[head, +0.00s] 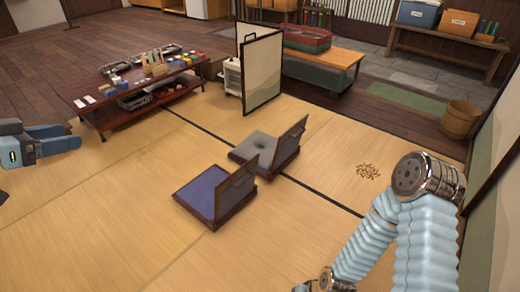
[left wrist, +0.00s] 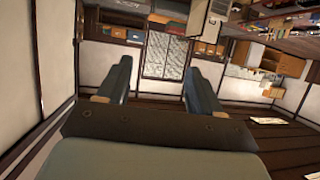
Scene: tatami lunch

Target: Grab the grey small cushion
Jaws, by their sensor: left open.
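The grey small cushion (head: 257,147) lies on the seat of the farther wooden floor chair (head: 291,144), near the middle of the head view. A nearer floor chair (head: 238,190) holds a purple-blue cushion (head: 205,190). My left gripper (head: 76,137) is at the left edge of the head view, well to the left of both chairs, open and empty. Its two dark fingers stand apart in the left wrist view (left wrist: 158,70), where no cushion shows. My right arm comes in at the lower right; its gripper is not visible.
A low red-brown table (head: 95,110) with many small items stands at the left, near my left gripper. A folding screen (head: 262,70) stands behind the chairs. Small brown bits (head: 368,171) lie on the tatami at right. A wooden bucket (head: 460,120) stands beyond. The tatami left of the chairs is clear.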

